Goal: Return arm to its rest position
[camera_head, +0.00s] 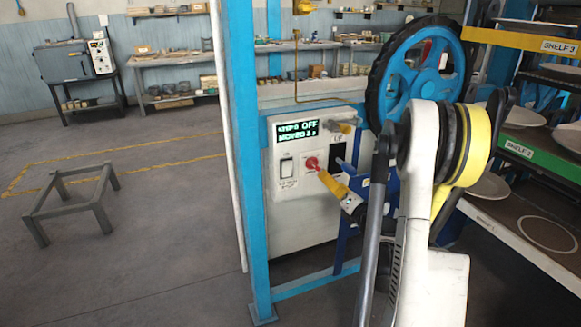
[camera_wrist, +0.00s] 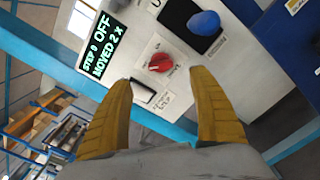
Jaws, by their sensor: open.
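My gripper (camera_head: 326,178) is in front of the white control panel (camera_head: 301,217), close to its red knob (camera_head: 311,163). In the wrist view the two yellow fingers of my gripper (camera_wrist: 161,78) are spread apart with nothing between them. The red knob (camera_wrist: 160,62) shows just beyond the fingertips and looks clear of both. My white arm (camera_head: 432,220) stretches from the lower right of the head view towards the panel.
The panel has a green-lit display (camera_head: 308,131) reading OFF, a rocker switch (camera_head: 287,168) and a blue knob (camera_wrist: 203,22). A blue post (camera_head: 240,120) stands left, a large blue wheel (camera_head: 420,70) behind, plate shelves (camera_head: 520,150) right. The left floor is open around a low frame (camera_head: 70,200).

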